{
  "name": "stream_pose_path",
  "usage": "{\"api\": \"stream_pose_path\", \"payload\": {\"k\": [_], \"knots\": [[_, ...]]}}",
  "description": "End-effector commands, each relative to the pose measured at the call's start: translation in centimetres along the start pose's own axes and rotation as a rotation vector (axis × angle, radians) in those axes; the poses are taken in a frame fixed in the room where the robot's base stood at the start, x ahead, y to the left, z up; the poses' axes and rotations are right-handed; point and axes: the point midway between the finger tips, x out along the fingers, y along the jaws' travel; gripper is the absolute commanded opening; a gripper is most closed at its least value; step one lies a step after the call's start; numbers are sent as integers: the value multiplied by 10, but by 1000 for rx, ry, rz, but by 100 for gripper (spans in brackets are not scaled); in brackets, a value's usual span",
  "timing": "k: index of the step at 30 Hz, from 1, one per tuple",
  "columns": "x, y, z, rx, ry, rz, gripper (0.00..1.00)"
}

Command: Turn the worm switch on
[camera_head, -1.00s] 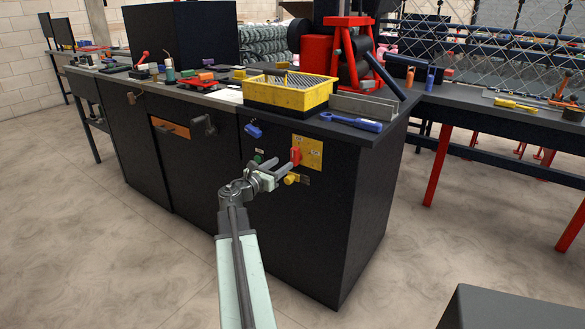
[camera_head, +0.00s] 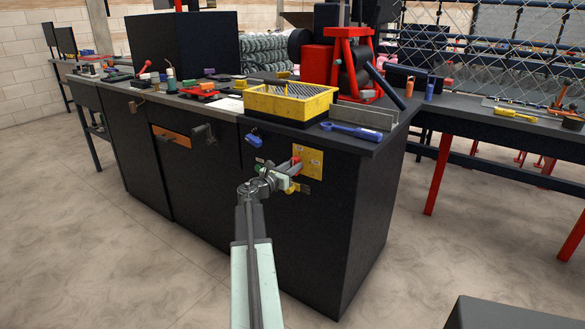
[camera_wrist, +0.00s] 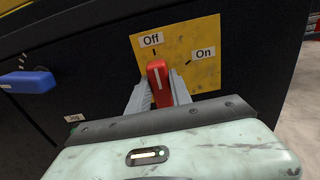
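The worm switch (camera_wrist: 158,78) is a red knob on a yellow panel (camera_wrist: 200,48) labelled Off and On. In the wrist view its white mark is nearly upright and points toward the Off label (camera_wrist: 151,40); the On label (camera_wrist: 204,53) is to its right. My gripper (camera_wrist: 160,88) has one finger on each side of the knob, very close to it. I cannot tell whether both fingers press on it. In the head view my gripper (camera_head: 294,171) is at the cabinet front, partly covering the red knob (camera_head: 296,161).
A blue knob (camera_wrist: 28,82) is on the same cabinet face, left of the panel. A yellow knob (camera_head: 291,188) sits just under my gripper. Above, the benchtop holds a yellow crate (camera_head: 283,116) and a blue tool (camera_head: 349,130). Floor in front is clear.

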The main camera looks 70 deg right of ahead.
Motion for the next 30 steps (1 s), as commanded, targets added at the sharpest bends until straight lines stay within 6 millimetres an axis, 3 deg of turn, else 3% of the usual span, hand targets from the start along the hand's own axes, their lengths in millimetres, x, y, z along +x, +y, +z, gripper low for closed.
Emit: {"api": "stream_pose_path", "payload": {"k": [2, 14, 30], "knots": [[-7, -3, 0, 0, 0, 1, 0], [0, 0, 0, 97, -1, 4, 0], [1, -8, -2, 571, -1, 6, 0]]}}
